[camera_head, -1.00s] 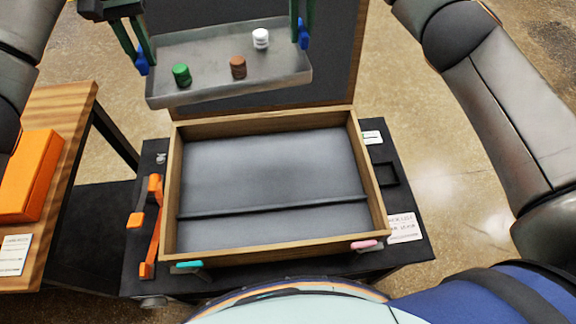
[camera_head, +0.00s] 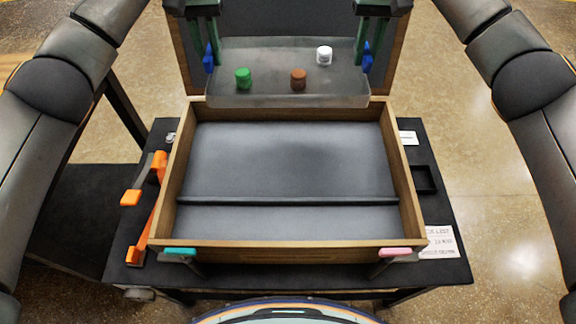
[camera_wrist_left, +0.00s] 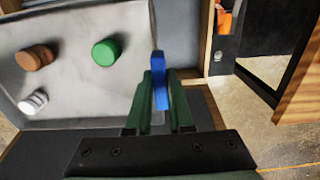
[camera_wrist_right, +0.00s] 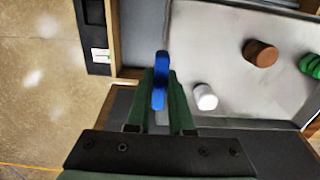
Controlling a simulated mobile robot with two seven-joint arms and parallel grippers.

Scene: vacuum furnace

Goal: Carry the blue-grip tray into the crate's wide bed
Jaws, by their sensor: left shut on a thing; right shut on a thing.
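The grey tray (camera_head: 345,87) hangs level above the back part of the open wooden crate. It carries a green piece (camera_head: 243,78), a brown piece (camera_head: 298,79) and a white piece (camera_head: 324,55). My left gripper (camera_head: 209,60) is shut on the tray's left blue grip (camera_wrist_left: 160,75). My right gripper (camera_head: 365,55) is shut on the right blue grip (camera_wrist_right: 161,75). The crate (camera_head: 290,253) has a divider (camera_head: 290,200) across it, with a wide bed (camera_head: 290,155) behind and a narrow one (camera_head: 290,222) in front. Both beds look empty.
The crate's lid (camera_head: 270,20) stands open behind the tray. The crate sits on a black table (camera_head: 440,205). An orange handle-like part (camera_head: 150,215) lies left of it, and a printed card (camera_head: 440,242) lies right. Teal (camera_head: 181,251) and pink (camera_head: 395,251) tabs are at the front.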

